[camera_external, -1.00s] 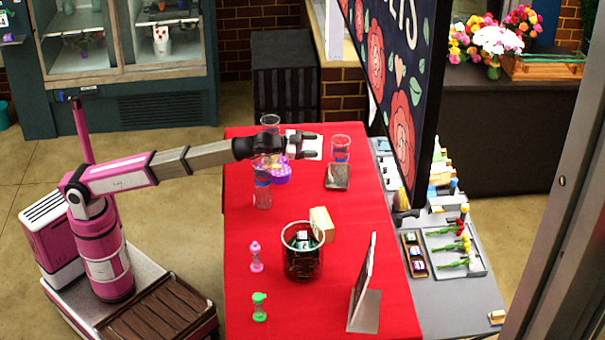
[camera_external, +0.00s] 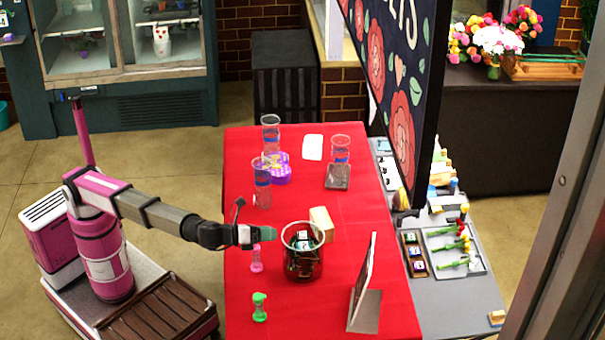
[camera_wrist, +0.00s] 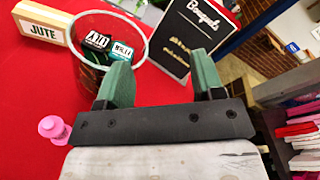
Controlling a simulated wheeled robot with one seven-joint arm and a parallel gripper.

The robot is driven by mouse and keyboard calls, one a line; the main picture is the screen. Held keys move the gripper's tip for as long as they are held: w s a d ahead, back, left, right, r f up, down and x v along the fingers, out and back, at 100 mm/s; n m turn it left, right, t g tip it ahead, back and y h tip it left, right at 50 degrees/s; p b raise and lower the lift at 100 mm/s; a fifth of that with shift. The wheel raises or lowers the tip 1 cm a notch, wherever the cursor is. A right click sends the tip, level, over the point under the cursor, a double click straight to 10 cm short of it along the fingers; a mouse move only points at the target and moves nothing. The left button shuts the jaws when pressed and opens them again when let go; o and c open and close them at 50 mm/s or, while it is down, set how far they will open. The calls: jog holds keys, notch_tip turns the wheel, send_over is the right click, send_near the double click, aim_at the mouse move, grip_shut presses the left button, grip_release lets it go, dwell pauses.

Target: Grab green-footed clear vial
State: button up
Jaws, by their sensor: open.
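The green-footed clear vial (camera_external: 259,307) stands upright near the front left edge of the red table in the external view. It does not show in the wrist view. A similar pink vial (camera_external: 256,258) stands behind it, partly under my gripper; it also shows at the left of the wrist view (camera_wrist: 54,128). My gripper (camera_external: 268,235) is above the left side of the table, behind the green-footed vial and left of the glass jar. In the wrist view its green fingers (camera_wrist: 162,80) are spread apart with nothing between them.
A glass jar (camera_external: 303,262) holding small labelled boxes stands right of the vials, with a JUTE block (camera_wrist: 42,24) beside it. A sign stand (camera_external: 365,290) is further right. Several tall clear glasses (camera_external: 262,183) stand at the back. The table's front strip is mostly clear.

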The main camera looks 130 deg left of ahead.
jog(key=d+r+m+y, duration=0.2)
jog(key=d+m, duration=0.5)
jog(key=d, duration=1.1)
send_near(262, 301)
jog(key=x, duration=0.5)
jog(key=shift+s+a+f, duration=0.1)
jog(key=shift+s+f, duration=0.05)
jog(key=shift+f, duration=0.2)
jog(key=x, duration=0.5)
jog(key=shift+w+f, duration=0.2)
grip_shut()
